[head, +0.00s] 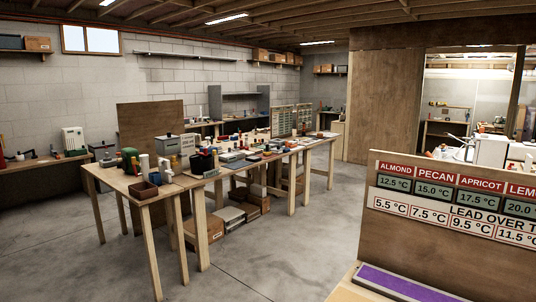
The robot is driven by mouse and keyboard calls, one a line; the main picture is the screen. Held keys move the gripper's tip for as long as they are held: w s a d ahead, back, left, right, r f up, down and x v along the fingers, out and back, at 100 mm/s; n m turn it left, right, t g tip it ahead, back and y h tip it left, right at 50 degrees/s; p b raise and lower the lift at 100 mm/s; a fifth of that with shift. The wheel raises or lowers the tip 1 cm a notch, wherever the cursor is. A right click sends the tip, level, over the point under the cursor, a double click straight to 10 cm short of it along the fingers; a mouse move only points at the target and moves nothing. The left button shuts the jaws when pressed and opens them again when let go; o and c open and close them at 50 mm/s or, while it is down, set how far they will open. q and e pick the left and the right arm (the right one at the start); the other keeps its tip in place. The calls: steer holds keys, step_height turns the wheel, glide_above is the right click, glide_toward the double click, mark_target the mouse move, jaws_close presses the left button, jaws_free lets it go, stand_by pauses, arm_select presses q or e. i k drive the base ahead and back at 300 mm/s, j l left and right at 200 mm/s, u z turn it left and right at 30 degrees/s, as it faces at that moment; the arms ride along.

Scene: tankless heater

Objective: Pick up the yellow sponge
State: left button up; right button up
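I cannot make out a yellow sponge in the head view. The long wooden workbench (104,177) in the middle carries many small items, most too small to tell apart. Neither of my grippers is in view.
A brown open box (144,190) sits at the workbench's near end. Cartons and bins (209,228) stand under it. A wooden board with temperature signs (440,255) and a purple strip (408,284) stand close at the lower right. Grey concrete floor (285,258) is clear between them.

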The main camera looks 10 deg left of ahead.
mark_target(267, 152)
steer(key=i+j+u, duration=0.4)
steer(key=i+u, duration=0.4)
steer(key=i, duration=0.15)
steer(key=i+u, duration=0.35)
steer(key=i, duration=0.2)
steer(key=i+z, duration=0.25)
steer(key=i, duration=0.25)
steer(key=i+j+z, duration=0.1)
steer(key=i+z, duration=0.2)
steer(key=i, duration=0.2)
steer(key=i+l+z, duration=0.15)
steer(key=i+z, duration=1)
